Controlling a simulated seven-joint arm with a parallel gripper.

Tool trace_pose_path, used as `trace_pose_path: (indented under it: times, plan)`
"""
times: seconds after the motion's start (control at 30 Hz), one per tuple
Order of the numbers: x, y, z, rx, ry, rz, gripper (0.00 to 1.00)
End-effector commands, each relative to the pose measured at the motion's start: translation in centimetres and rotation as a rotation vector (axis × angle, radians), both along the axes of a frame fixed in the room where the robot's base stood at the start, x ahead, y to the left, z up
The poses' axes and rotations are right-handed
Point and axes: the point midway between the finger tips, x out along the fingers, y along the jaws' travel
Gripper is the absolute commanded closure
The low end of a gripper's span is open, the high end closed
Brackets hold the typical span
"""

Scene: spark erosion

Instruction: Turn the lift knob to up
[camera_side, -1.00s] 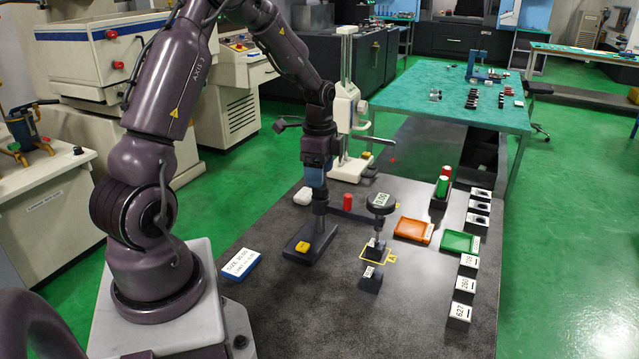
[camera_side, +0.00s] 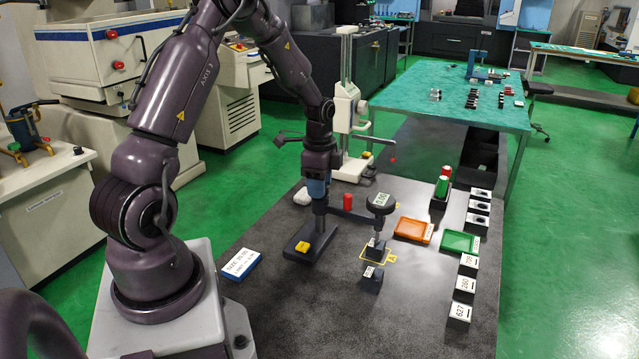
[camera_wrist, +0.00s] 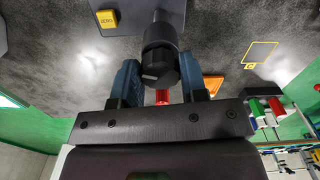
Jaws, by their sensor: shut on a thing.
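The lift knob (camera_wrist: 161,68) is a dark faceted knob with a small pale mark, seen in the wrist view on top of the gauge stand. My gripper (camera_wrist: 158,76) is shut on it, one blue finger on each side. In the side view my gripper (camera_side: 318,188) points down over the stand's column. The stand's dark base (camera_side: 301,240) carries a yellow button marked ZERO (camera_wrist: 108,19). The stand's arm reaches right to a round dial gauge (camera_side: 380,203). A small dark block (camera_side: 376,248) stands under the gauge. The fingers hide part of the knob in the side view.
An orange tray (camera_side: 414,231) and a green tray (camera_side: 460,242) lie to the right. A labelled block (camera_side: 371,279) sits in front. Several labelled blocks line the bench's right edge. The bench front is clear.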

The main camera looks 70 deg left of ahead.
Motion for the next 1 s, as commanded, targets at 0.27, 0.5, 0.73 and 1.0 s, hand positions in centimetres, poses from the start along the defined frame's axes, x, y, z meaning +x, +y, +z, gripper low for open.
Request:
trace_pose_path:
  times: [0.27,0.5,0.73,1.0]
  plan:
    - [0.03,-0.03,0.07,0.001,-0.001,0.084,0.84]
    - [0.03,-0.08,0.10,0.001,-0.001,0.266,0.84]
    - [0.02,-0.12,0.12,0.000,-0.001,0.485,0.84]
    - [0.04,-0.18,0.13,0.001,-0.002,0.741,0.84]
